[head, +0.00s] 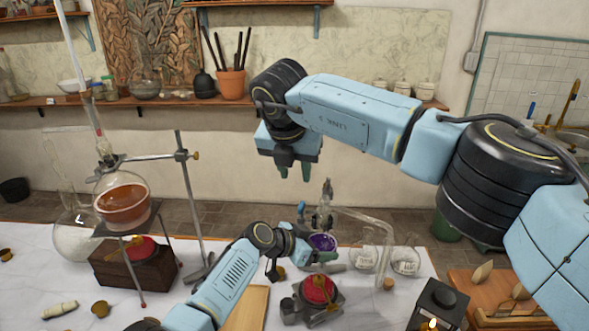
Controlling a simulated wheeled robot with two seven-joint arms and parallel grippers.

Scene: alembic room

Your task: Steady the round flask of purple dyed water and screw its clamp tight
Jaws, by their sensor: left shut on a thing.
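The round flask of purple dyed water (323,242) stands beyond my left gripper, which hides part of it. Metal and glass fittings (325,207) rise above its neck; I cannot tell the clamp's screw apart among them. My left gripper (318,257) is at the flask's lower side, shut on it as far as I can see; the contact is partly hidden. My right gripper (295,173) hangs above and to the left of the flask's fittings, pointing down, with its fingers apart and nothing between them.
A red-topped burner (318,289) sits just in front of the flask. A glass tube (365,218) runs right towards jars (405,260). A black lamp (437,302) with a flame is at front right. An orange flask (124,203) hangs by a stand (188,190) at left.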

